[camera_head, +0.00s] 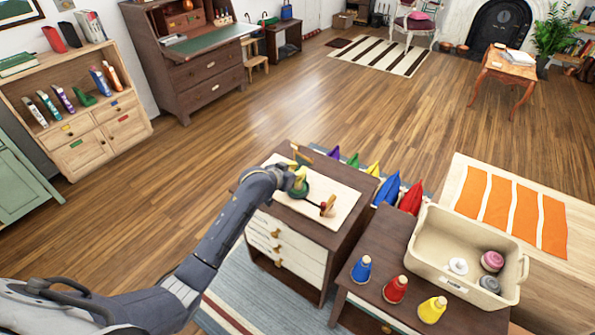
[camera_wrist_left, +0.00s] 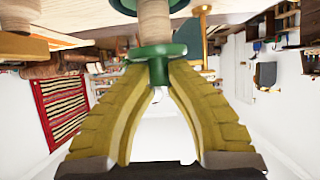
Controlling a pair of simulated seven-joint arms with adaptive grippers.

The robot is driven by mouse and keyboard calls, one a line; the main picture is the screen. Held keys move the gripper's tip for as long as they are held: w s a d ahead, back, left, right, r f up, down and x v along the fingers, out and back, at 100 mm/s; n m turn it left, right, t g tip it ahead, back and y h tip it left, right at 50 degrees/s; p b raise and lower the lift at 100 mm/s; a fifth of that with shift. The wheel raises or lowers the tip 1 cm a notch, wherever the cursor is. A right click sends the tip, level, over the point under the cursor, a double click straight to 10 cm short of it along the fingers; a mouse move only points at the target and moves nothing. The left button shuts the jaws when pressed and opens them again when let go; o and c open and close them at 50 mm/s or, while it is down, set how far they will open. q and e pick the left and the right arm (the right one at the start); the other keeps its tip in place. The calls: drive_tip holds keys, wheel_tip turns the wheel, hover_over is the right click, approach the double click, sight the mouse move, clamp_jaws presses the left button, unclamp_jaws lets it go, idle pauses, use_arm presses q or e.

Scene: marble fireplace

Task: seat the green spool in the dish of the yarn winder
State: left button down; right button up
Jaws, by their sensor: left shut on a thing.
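My left gripper (camera_head: 300,180) reaches over the drawer cabinet and is shut on the green spool (camera_head: 299,188). In the left wrist view, the two olive fingers (camera_wrist_left: 158,92) close on the spool's narrow green neck. The spool's green flange (camera_wrist_left: 158,52) and tan body (camera_wrist_left: 154,22) show beyond them. The yarn winder (camera_head: 327,206), with a wooden crank arm and a red part, stands on a cream mat (camera_head: 341,223). My gripper and the spool cover its dish in the head view, so I cannot tell whether the spool touches it. My right gripper is out of view.
On the dark side table, blue (camera_head: 361,270), red (camera_head: 396,290) and yellow (camera_head: 432,310) spools stand in a row. A cream bin (camera_head: 441,263) holds a few round items. Colored pointed things (camera_head: 389,190) stand behind the cabinet. Open floor lies left of the cabinet.

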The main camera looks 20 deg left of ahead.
use_arm(q)
drive_tip(key=c, duration=1.4)
unclamp_jaws()
drive_tip(key=shift+o, duration=0.2)
drive_tip(key=shift+s+r, duration=0.1)
drive_tip(key=v, duration=1.2)
